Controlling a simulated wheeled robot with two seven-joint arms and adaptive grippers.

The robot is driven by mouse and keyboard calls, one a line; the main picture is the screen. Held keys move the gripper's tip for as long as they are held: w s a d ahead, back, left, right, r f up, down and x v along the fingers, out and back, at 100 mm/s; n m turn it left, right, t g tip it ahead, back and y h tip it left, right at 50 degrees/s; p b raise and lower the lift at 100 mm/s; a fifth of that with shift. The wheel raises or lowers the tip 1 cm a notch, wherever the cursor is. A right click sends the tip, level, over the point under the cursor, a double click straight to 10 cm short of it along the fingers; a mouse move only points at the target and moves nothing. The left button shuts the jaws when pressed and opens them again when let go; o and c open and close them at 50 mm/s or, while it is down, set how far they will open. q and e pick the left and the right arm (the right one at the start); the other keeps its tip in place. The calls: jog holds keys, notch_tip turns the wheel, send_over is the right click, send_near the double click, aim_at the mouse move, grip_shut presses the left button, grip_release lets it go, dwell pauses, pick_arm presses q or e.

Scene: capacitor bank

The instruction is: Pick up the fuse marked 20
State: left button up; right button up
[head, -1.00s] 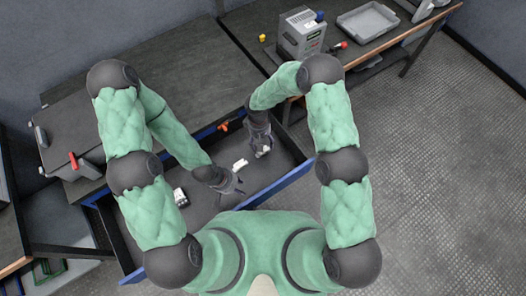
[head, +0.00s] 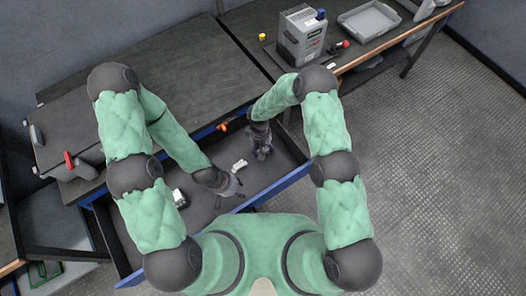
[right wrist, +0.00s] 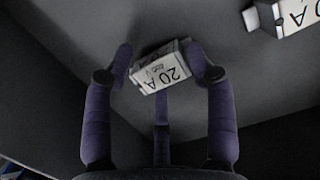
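In the right wrist view, a white and grey fuse with the print 20 A (right wrist: 162,72) lies tilted between my right gripper's fingers. My right gripper (right wrist: 157,54) has its fingers spread around it, with a small gap visible at the left finger. A second white fuse (right wrist: 291,14), its print ending in A, is cut off at the top right. In the head view, my right gripper (head: 262,154) points down into the drawer and hides the fuse under it. A white fuse (head: 239,165) lies to its left. My left gripper (head: 230,187) is over the drawer, open and empty.
The open drawer (head: 285,186) has a blue front edge. A dark and white block (head: 180,198) lies at its left. An orange-red item (head: 223,127) is near its back edge. A grey device (head: 301,36) and a grey tray (head: 369,20) stand on the bench behind.

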grip_shut()
